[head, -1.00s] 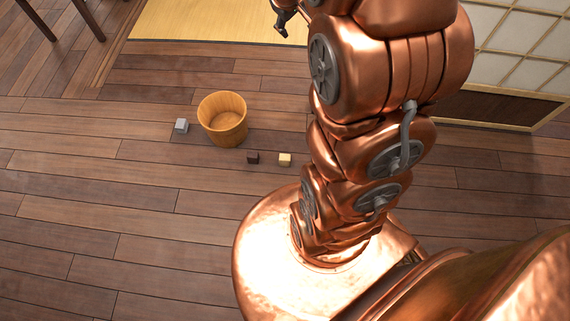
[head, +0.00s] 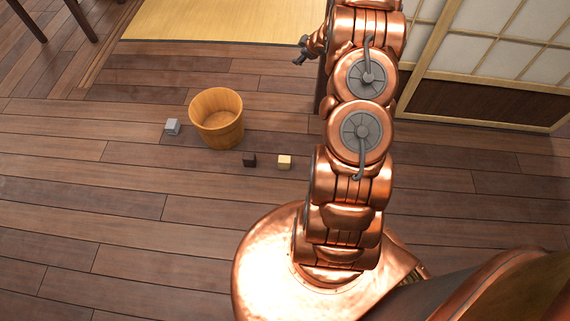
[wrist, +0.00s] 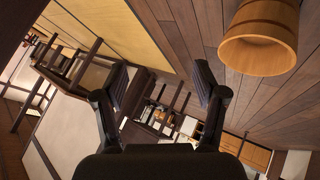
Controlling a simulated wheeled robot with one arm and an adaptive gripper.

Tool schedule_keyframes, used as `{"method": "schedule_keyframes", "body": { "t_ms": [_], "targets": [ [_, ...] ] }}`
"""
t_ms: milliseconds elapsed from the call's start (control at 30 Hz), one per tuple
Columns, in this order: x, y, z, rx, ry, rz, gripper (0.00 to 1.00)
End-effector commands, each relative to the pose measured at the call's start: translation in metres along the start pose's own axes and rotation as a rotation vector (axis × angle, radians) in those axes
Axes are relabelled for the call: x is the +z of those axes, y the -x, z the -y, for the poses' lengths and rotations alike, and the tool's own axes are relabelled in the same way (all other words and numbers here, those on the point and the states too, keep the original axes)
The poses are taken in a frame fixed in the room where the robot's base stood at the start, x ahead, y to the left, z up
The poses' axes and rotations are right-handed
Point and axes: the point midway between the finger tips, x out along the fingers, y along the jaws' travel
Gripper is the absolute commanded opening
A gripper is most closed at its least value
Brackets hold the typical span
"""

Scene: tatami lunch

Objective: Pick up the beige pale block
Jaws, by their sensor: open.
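The beige pale block (head: 284,162) lies on the wooden floor in the head view, right of a dark brown block (head: 249,160) and left of my arm. My gripper (head: 301,58) is up near the edge of the yellow mat, well away from the block. In the wrist view my gripper (wrist: 163,82) shows two dark fingers spread apart with nothing between them. The beige block is not visible in the wrist view.
A round wooden tub (head: 217,120) stands just behind the blocks; it also shows in the wrist view (wrist: 262,38). A light grey block (head: 172,127) lies left of it. Sliding paper panels (head: 490,60) stand at the right. The floor at front left is clear.

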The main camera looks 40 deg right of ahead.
Motion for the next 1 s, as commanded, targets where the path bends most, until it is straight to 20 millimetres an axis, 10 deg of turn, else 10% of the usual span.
{"method": "schedule_keyframes", "body": {
  "t_ms": [500, 1000],
  "targets": [
    [0.153, -0.121, 0.164, -0.314, 0.009, -0.319, 0.71],
    [0.247, -0.135, 0.331, -0.602, -0.082, -0.605, 0.71]
  ]
}}
